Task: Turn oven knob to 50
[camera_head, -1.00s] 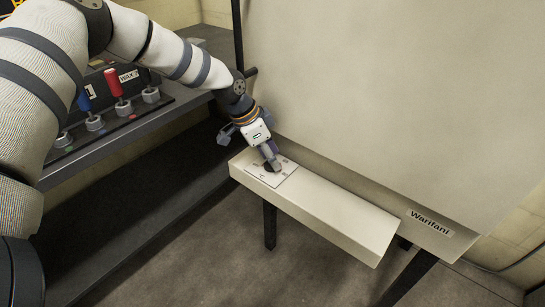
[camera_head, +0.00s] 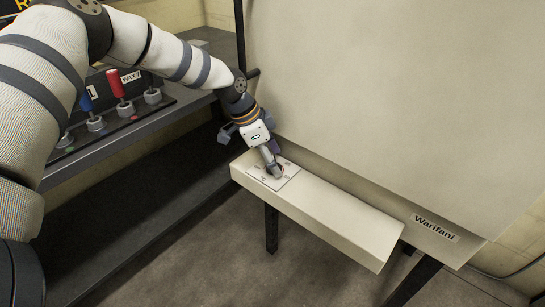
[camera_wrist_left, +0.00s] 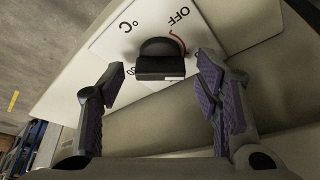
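The black oven knob (camera_wrist_left: 160,58) sits on a white dial plate (camera_wrist_left: 215,22) in the left wrist view. The plate carries "OFF", "°C", a red curved mark and a partly hidden number. My left gripper (camera_wrist_left: 162,78) is open, with one finger on each side of the knob and visible gaps between. In the head view my left gripper (camera_head: 275,168) is over the dial plate (camera_head: 288,179) at the left end of the oven's pale ledge (camera_head: 335,215); it hides the knob there. The knob's exact pointer reading cannot be told. My right gripper is not in view.
The large pale oven body (camera_head: 390,100) rises behind the ledge, with a "Warifani" label (camera_head: 435,228) at right. Floor in front is clear.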

